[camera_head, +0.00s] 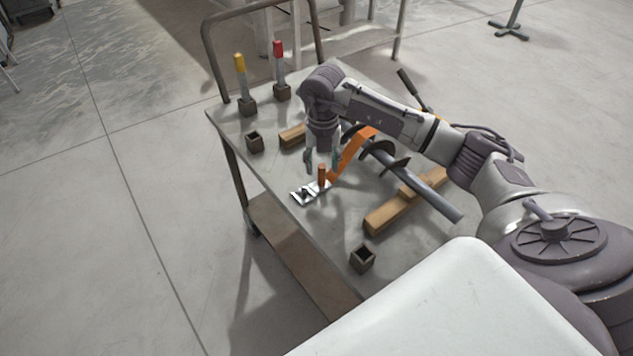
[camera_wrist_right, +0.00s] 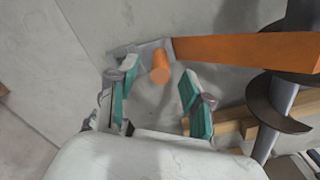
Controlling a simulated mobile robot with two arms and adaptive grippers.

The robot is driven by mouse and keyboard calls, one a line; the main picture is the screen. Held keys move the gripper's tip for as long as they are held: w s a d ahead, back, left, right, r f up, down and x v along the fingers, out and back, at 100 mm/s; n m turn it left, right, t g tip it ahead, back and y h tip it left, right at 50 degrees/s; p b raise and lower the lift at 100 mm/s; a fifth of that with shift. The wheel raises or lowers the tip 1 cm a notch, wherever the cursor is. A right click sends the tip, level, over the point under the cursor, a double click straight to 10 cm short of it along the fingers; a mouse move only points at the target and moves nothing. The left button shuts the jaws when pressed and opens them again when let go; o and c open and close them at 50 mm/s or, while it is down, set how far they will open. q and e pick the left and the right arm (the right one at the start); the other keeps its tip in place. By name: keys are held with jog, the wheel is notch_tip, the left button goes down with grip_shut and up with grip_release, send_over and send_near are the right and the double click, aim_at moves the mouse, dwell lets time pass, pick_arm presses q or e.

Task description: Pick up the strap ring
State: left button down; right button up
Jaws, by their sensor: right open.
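An orange strap (camera_head: 352,154) runs from the auger (camera_head: 415,188) down to a metal end plate (camera_head: 303,195) near the cart's left edge. An upright orange peg (camera_head: 322,175) stands at that plate; I cannot tell which part is the strap ring. My right gripper (camera_head: 322,165) points down, open, just above the peg. In the right wrist view the strap (camera_wrist_right: 245,50), plate (camera_wrist_right: 152,47) and peg (camera_wrist_right: 160,68) show, with the peg between the open fingers (camera_wrist_right: 158,80) and no clear contact. My left gripper is out of view.
The auger rests on wooden blocks (camera_head: 385,214) on the grey cart top (camera_head: 325,225). Red (camera_head: 278,70) and yellow (camera_head: 240,80) handled tools stand in holders at the back left. Small open sockets stand at the left (camera_head: 254,142) and front (camera_head: 362,259).

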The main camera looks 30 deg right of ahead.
notch_tip(320, 180, down, 2)
jog(key=shift+f, duration=0.15)
grip_shut()
dwell(0.4)
